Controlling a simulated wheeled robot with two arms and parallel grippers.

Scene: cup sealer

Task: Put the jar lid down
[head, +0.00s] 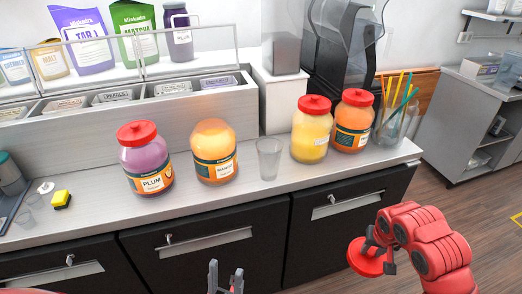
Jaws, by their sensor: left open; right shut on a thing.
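The red jar lid (364,259) is in my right gripper (379,248), at the lower right of the head view. My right gripper is shut on it and holds it in front of the counter's edge, above the floor. My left gripper (226,278) is open and empty at the bottom middle, in front of the dark cabinet doors. The orange jar (214,158) on the counter has no red lid on it. The plum jar (144,160), the yellow jar (310,135) and another orange jar (352,125) have red lids on.
The counter (240,197) has a free strip along its front. An empty clear cup (269,158) stands right of the lidless jar. A clear container with straws (396,120) stands at the counter's right end.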

